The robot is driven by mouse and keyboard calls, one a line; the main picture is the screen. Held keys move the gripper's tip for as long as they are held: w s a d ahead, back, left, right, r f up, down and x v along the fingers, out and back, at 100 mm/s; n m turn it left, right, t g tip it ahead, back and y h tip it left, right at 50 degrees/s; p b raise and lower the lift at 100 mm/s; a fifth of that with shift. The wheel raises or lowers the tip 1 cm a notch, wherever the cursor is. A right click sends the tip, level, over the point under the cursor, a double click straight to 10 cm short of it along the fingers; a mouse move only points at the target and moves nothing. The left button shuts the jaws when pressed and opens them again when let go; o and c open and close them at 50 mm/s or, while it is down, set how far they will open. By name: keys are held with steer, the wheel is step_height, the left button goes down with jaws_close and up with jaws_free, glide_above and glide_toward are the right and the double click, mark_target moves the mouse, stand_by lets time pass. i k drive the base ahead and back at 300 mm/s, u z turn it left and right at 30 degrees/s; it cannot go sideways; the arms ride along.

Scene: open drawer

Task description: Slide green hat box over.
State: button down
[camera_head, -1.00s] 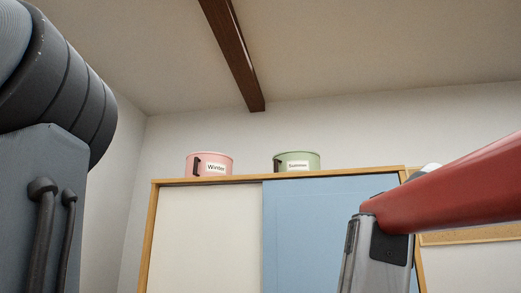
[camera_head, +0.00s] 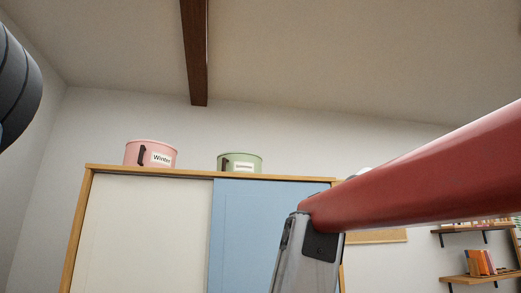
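The green hat box (camera_head: 240,162) stands upright on top of a tall cabinet (camera_head: 262,177), near the middle of its top edge. It has a pale front label, too small to read, and a dark strap at its left. A pink hat box (camera_head: 151,153) labelled "Winter" stands to its left, with a clear gap between them. Both boxes are seen from below, so their lids and the depth of the cabinet top are hidden. My gripper is not in view, and nothing is seen touching either box.
The cabinet has a cream door panel (camera_head: 147,235) and a blue one (camera_head: 240,235); its lower right is partly hidden. The cabinet top right of the green box looks free. A dark ceiling beam (camera_head: 195,55) runs above. Wall shelves (camera_head: 485,277) with books are at far right.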

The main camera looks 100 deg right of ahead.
mark_target(236, 162)
steer(key=z, duration=1.85)
